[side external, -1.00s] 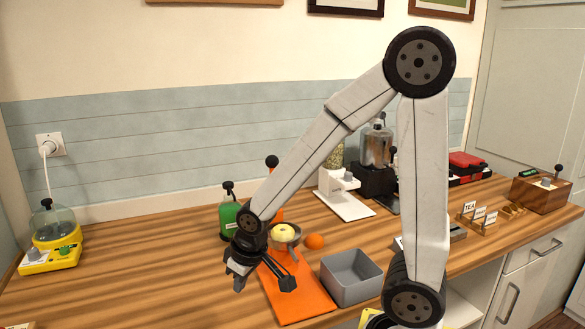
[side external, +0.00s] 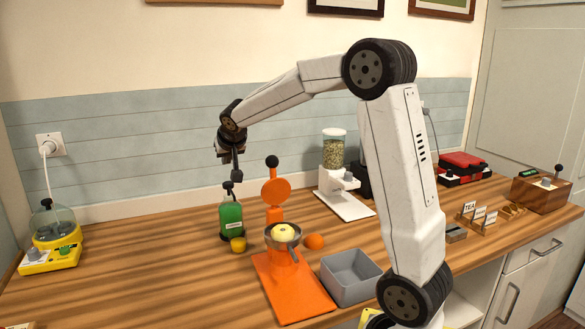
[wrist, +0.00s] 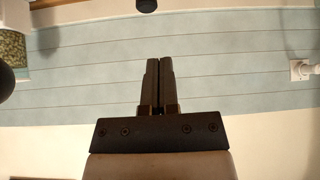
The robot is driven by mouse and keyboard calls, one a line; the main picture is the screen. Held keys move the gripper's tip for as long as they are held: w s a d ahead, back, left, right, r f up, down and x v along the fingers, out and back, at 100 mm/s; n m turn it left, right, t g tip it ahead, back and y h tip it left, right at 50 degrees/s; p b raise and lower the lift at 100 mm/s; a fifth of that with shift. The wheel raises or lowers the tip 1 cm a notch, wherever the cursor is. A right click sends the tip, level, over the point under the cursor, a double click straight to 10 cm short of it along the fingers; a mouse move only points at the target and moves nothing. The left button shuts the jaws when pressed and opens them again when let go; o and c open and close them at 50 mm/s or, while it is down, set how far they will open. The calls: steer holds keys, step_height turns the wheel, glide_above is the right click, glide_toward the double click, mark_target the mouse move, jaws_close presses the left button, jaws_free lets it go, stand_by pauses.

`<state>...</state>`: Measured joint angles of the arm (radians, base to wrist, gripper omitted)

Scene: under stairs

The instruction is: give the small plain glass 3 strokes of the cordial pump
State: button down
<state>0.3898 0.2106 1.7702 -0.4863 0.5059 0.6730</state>
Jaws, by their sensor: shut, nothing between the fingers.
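The cordial bottle (side external: 231,218) is green with a pale label and stands upright on the counter, with a black pump head (side external: 228,188) on top. The wrist view mostly faces the wall.
An orange press (side external: 290,287) with a black-knobbed lever stands right of the bottle, an orange fruit (side external: 314,242) beside it. A grey bin (side external: 351,277) is further right. A white dispenser (side external: 345,195) stands behind. A yellow machine (side external: 55,245) is far left; the counter between is clear.

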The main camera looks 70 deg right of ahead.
steer(key=d, duration=0.1)
steer(key=r, duration=0.1)
steer(key=d+r, duration=0.1)
steer(key=shift+w+d+m+h, duration=0.25)
steer(key=shift+d+m+h, duration=0.1)
steer(key=shift+m+h, duration=0.05)
glide_above(229, 184)
step_height(229, 184, down, 7)
steer(key=shift+f, duration=0.15)
step_height(229, 184, down, 2)
steer(key=shift+a+f, duration=0.1)
steer(key=shift+f, duration=0.75)
steer(key=shift+f, duration=0.15)
